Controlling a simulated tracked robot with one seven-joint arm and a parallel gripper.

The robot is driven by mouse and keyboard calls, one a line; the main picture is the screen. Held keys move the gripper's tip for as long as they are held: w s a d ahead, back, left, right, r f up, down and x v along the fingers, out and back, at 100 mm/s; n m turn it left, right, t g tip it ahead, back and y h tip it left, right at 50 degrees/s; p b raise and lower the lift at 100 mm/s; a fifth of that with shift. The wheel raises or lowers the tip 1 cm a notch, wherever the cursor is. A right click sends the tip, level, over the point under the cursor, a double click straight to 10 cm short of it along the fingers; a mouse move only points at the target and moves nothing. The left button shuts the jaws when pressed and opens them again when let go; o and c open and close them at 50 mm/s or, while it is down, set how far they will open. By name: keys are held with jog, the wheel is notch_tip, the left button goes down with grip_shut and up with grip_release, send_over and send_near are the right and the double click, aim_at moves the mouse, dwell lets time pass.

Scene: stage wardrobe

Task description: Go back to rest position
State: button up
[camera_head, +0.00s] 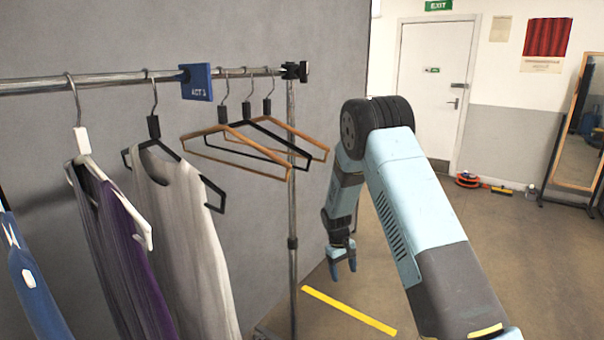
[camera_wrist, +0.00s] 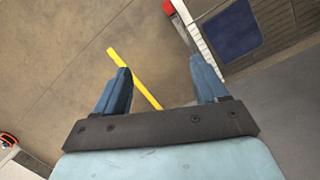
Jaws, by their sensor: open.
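My gripper (camera_head: 343,262) hangs pointing down at the end of my bent arm, to the right of the clothes rack's upright pole. In the wrist view my gripper (camera_wrist: 163,82) shows two blue fingers spread wide apart with nothing between them but floor. The fingers touch nothing that I can see.
A clothes rail (camera_head: 120,80) at left bears a purple garment (camera_head: 140,250), a grey-white top (camera_head: 180,220), several empty hangers (camera_head: 240,150) and a blue "ACT 1" tag (camera_head: 196,82). Yellow tape (camera_head: 350,310) marks the floor. A mirror (camera_head: 580,130) stands right. The middle floor is clear.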

jog(key=s+d+r+m+t+y, duration=0.15)
jog(key=s+r, duration=0.25)
jog(key=r, duration=0.6)
jog(key=s+d+r+m, duration=0.15)
jog(key=s+r, duration=0.35)
jog(key=r, duration=0.6)
jog(key=s+d+r+t, duration=0.1)
jog(key=s+d+r, duration=0.25)
jog(key=r, duration=0.65)
jog(key=s+d+r+m+t, duration=0.1)
jog(key=s+r, duration=0.2)
jog(key=s, duration=0.6)
jog(key=s+r+m+t, duration=0.1)
jog(key=s+r, duration=0.3)
jog(key=s, duration=0.6)
jog(key=s+d+r+t, duration=0.1)
jog(key=s+r+t, duration=0.1)
jog(key=s, duration=0.7)
jog(key=shift+s+d+r+m, duration=0.3)
jog(key=shift+s+r+m, duration=0.1)
jog(key=shift+r, duration=0.5)
jog(key=shift+y, duration=0.25)
jog(key=shift+c, duration=0.2)
